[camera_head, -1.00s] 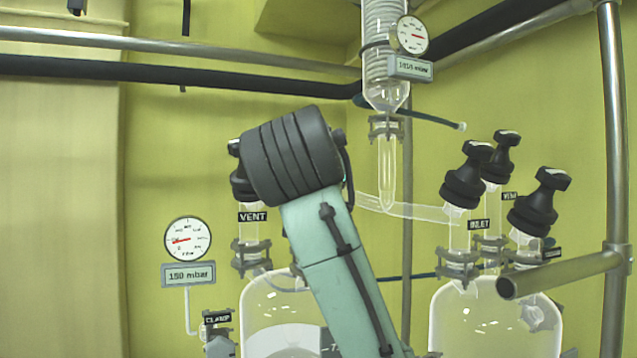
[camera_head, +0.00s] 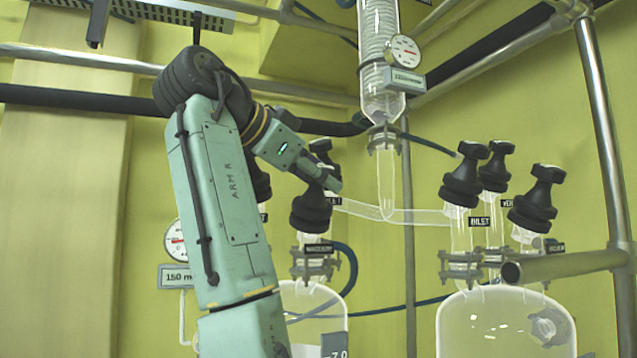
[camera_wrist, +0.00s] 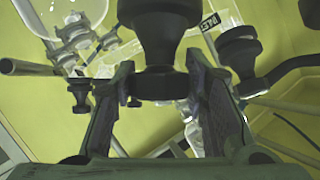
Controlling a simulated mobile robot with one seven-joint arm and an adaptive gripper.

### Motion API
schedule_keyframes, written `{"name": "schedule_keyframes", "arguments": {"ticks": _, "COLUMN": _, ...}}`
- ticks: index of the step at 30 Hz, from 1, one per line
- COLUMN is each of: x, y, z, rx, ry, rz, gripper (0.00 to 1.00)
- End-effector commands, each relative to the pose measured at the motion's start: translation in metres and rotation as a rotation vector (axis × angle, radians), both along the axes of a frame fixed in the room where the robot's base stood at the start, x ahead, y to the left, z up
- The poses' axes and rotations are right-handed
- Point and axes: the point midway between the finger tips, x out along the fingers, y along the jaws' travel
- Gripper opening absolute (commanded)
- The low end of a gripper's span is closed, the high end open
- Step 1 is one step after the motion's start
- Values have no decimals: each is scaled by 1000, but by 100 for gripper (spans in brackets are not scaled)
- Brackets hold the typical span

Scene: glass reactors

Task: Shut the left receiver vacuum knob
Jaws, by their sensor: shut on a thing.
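The left receiver (camera_head: 310,300) is a clear glass vessel at lower centre in the head view, partly behind my arm. Its vacuum knob (camera_head: 311,211) is black and stands upright above a label that appears to read VACUUM. My gripper (camera_head: 324,172) reaches it from the upper left and is shut on the knob's top grip. In the wrist view the black knob (camera_wrist: 167,40) fills the upper middle, with its grip between the two fingers of my gripper (camera_wrist: 160,88). The exact finger contact is partly hidden in the head view.
A second glass receiver (camera_head: 500,320) stands at the right with several black knobs. A pressure gauge (camera_head: 174,240) is half hidden behind my arm. A metal rail (camera_head: 560,266) juts in at the right. A glass tube (camera_head: 385,213) runs close behind the gripper.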

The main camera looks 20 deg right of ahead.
Motion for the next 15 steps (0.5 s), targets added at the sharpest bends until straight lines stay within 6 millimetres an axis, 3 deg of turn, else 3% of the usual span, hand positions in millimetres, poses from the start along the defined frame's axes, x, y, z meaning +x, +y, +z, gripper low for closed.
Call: {"name": "schedule_keyframes", "arguments": {"ticks": 15, "x": 3, "y": 2, "z": 6, "rx": 237, "ry": 18, "rz": -379, "gripper": 12}}
